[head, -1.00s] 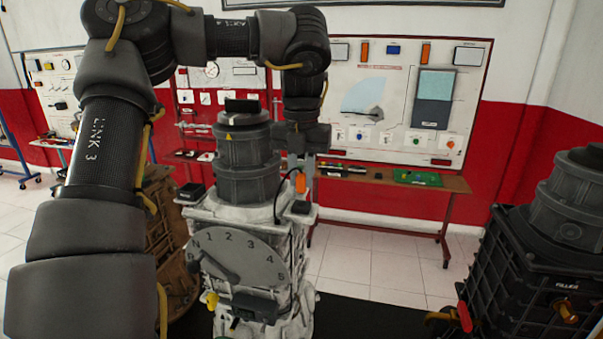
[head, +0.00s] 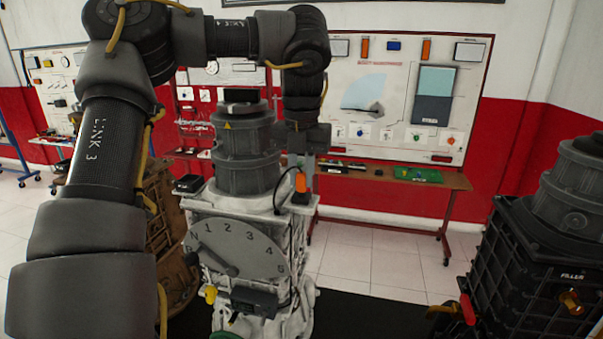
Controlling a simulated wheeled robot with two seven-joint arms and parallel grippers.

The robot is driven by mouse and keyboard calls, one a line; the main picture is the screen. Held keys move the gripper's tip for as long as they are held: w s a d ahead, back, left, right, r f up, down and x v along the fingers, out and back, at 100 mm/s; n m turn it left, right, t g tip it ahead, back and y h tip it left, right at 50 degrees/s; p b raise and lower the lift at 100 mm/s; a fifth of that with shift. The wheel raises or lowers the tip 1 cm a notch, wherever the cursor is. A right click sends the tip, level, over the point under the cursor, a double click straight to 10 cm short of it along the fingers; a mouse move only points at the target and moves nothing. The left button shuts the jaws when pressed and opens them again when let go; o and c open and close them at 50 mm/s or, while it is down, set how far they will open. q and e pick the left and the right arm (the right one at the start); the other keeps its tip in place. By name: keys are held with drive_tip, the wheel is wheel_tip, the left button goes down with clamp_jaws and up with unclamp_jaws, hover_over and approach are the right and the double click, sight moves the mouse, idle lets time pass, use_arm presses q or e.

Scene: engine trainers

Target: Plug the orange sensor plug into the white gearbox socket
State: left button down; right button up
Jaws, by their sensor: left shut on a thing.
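The white gearbox (head: 232,207) stands in the middle of the head view, with a grey numbered dial on its front and a dark grey cylinder on top. A small dark socket block (head: 302,197) sits at the right end of its top. The orange sensor plug (head: 301,183) is upright directly over this block, with a black cable looping to its left. My left gripper (head: 303,170) points down from above and is shut on the plug; its fingertips are small and hard to make out. I cannot tell whether the plug touches the socket. My right gripper is not in view.
A brown gearbox (head: 160,225) stands behind my left arm. A black gearbox (head: 520,265) with a red lever stands at the right. A bench (head: 400,180) with a display board (head: 475,85) is behind. Floor between the white and black gearboxes is clear.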

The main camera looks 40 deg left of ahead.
sight(302, 173)
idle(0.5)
use_arm(q)
drive_tip(key=shift+p, duration=0.5)
idle(0.8)
drive_tip(key=shift+f+b, duration=0.5)
drive_tip(key=shift+f, duration=0.15)
idle(0.4)
drive_tip(key=c, duration=1.2)
unclamp_jaws()
drive_tip(key=shift+r, duration=0.1)
wheel_tip(302, 173, up, 3)
drive_tip(key=shift+r, duration=0.1)
wheel_tip(302, 173, up, 6)
drive_tip(key=p, duration=0.4)
drive_tip(key=shift+r+p, duration=0.25)
drive_tip(key=shift+p, duration=0.05)
drive_tip(key=shift+r+p, duration=0.5)
drive_tip(key=shift+r, duration=0.05)
